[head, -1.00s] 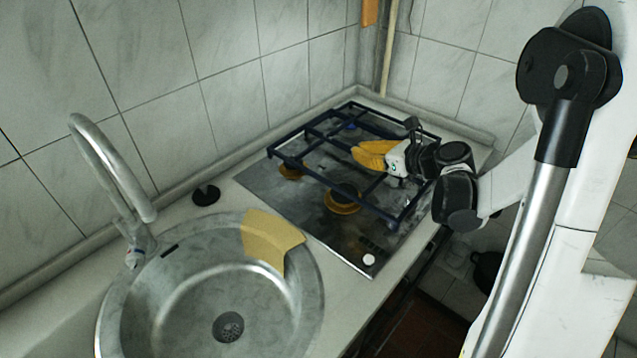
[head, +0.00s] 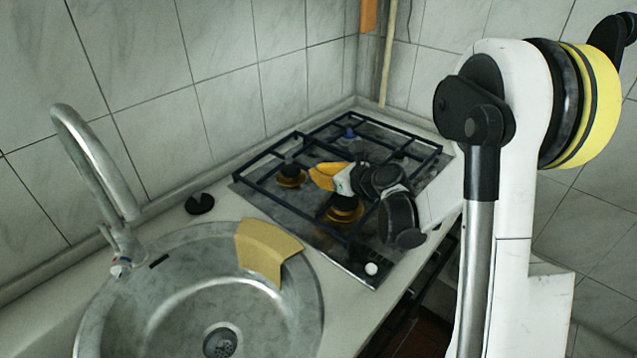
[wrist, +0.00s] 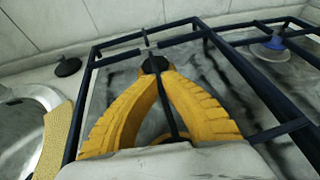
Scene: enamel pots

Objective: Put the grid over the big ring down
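The dark blue metal grid (head: 300,216) spans the steel cooktop, low over its burners. In the wrist view its bars (wrist: 240,66) cross the picture. My gripper (head: 318,175) reaches in from the right, low over the hob. In the wrist view its yellow ribbed fingers (wrist: 155,72) close together around a middle bar of the grid. The big ring (head: 342,212) is a yellow burner below the gripper, partly hidden by it. I cannot tell whether every foot of the grid touches the cooktop.
A round steel sink (head: 170,310) with a tap (head: 95,165) is at the left, a yellow cloth-like piece (head: 265,250) over its rim. A black stopper (head: 200,204) lies on the counter. Tiled walls close off the back.

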